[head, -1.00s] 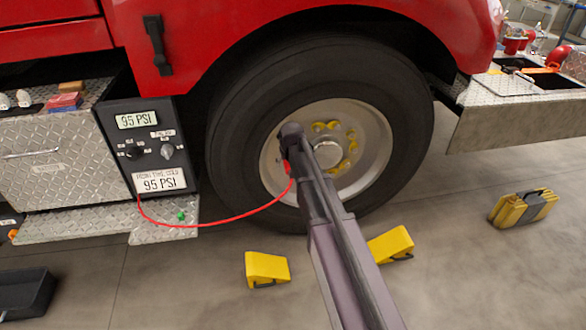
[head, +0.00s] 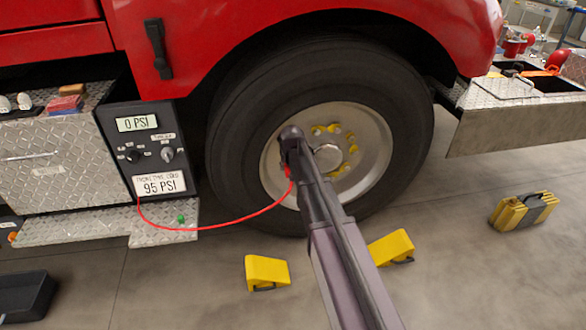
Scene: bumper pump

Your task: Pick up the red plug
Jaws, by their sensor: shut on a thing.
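The red plug (head: 288,171) shows as a small red patch at the end of a thin red hose (head: 220,225), in front of the wheel. My gripper (head: 287,164) is at the end of my arm, in front of the left part of the wheel's hub, and is shut on the red plug. My arm hides the fingers and most of the plug. I cannot tell whether the plug touches the wheel. The hose sags from the black gauge panel (head: 128,113) to the plug. The panel's upper display reads 0 PSI and its lower label 95 PSI.
The large black tyre (head: 232,150) stands under the red truck body (head: 230,35). Two yellow wheel chocks (head: 266,270) (head: 390,247) lie on the floor before it. A yellow and black case (head: 522,210) is at the right. Open floor lies between.

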